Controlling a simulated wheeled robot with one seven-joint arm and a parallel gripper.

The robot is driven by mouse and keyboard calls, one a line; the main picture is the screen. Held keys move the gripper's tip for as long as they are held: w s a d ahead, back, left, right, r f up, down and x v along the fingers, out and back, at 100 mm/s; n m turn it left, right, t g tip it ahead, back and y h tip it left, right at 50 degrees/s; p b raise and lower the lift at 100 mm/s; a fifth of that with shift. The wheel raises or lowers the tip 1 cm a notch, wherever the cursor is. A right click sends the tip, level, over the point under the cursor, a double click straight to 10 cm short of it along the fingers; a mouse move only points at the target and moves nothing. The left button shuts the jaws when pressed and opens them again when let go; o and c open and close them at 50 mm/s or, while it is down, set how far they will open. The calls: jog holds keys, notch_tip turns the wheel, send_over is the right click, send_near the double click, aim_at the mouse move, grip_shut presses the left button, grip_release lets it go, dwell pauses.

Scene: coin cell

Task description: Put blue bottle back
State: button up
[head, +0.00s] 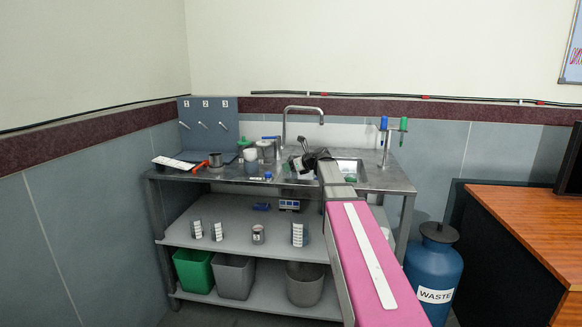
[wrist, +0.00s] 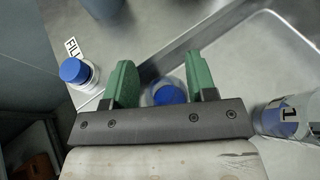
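A bottle with a blue cap (wrist: 166,94) stands between the two green fingers of my gripper (wrist: 161,82) in the wrist view. The fingers are apart, one on either side of it, with a narrow gap visible at the left finger; no grip on it shows. In the head view my gripper (head: 308,160) is over the steel bench by the sink's left side and hides what lies beneath it. A second, white bottle with a blue cap (wrist: 75,70) and a label starting "FIL" stands left of the fingers; it also shows in the head view (head: 268,176).
A clear container labelled 1 (wrist: 284,116) is close right of my gripper. A rack with blue and green handles (head: 394,125) is back right. A blue waste drum (head: 433,270) stands on the floor.

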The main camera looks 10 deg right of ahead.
jog(key=shift+s+d+r, duration=0.1)
jog(key=shift+r, duration=0.1)
jog(key=v, duration=1.1)
jog(key=shift+s+d+r, duration=0.1)
jog(key=shift+s+d, duration=0.15)
jog(key=shift+s, duration=0.05)
